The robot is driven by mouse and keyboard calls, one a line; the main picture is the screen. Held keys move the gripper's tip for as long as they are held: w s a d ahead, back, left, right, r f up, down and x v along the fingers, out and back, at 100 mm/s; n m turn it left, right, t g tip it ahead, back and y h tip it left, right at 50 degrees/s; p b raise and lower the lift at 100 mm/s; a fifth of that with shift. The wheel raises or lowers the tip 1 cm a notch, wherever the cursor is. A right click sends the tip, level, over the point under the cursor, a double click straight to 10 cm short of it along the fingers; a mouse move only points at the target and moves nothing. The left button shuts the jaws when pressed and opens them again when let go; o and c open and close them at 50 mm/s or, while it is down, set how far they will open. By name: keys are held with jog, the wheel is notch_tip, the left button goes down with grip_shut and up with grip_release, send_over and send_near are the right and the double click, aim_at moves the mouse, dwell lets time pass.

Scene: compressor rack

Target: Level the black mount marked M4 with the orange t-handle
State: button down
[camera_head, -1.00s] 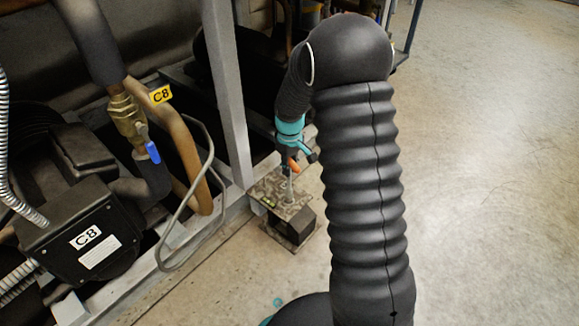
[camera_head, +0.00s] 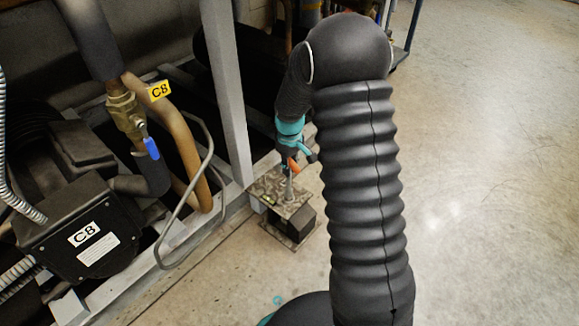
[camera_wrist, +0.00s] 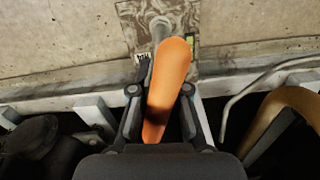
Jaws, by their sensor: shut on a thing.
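My gripper (camera_wrist: 162,92) is shut on the orange t-handle (camera_wrist: 168,85), whose long orange grip lies between the fingers in the wrist view. In the head view my gripper (camera_head: 291,157) is above the mount, and a bit of the orange handle (camera_head: 293,165) shows. The mount has a patterned metal top plate (camera_head: 268,188) and a black block (camera_head: 301,223) under it, on the floor by the frame. A grey stem rises from the plate under the handle. In the wrist view a small label and a greenish vial (camera_wrist: 190,41) sit on the plate; the label is too small to read surely.
A grey upright post (camera_head: 226,95) and the rack's base rail stand left of the mount. A bent grey tube (camera_head: 208,160), a brown pipe marked C8 (camera_head: 186,150) and a black box marked C8 (camera_head: 80,235) are further left. The floor to the right is open.

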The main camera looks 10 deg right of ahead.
dwell(0.4)
jog(key=shift+n, duration=1.2)
jog(key=shift+w+n, duration=0.1)
jog(key=shift+n, duration=1.1)
jog(key=shift+n+p, duration=0.35)
jog(key=shift+n, duration=0.85)
jog(key=shift+r, duration=0.15)
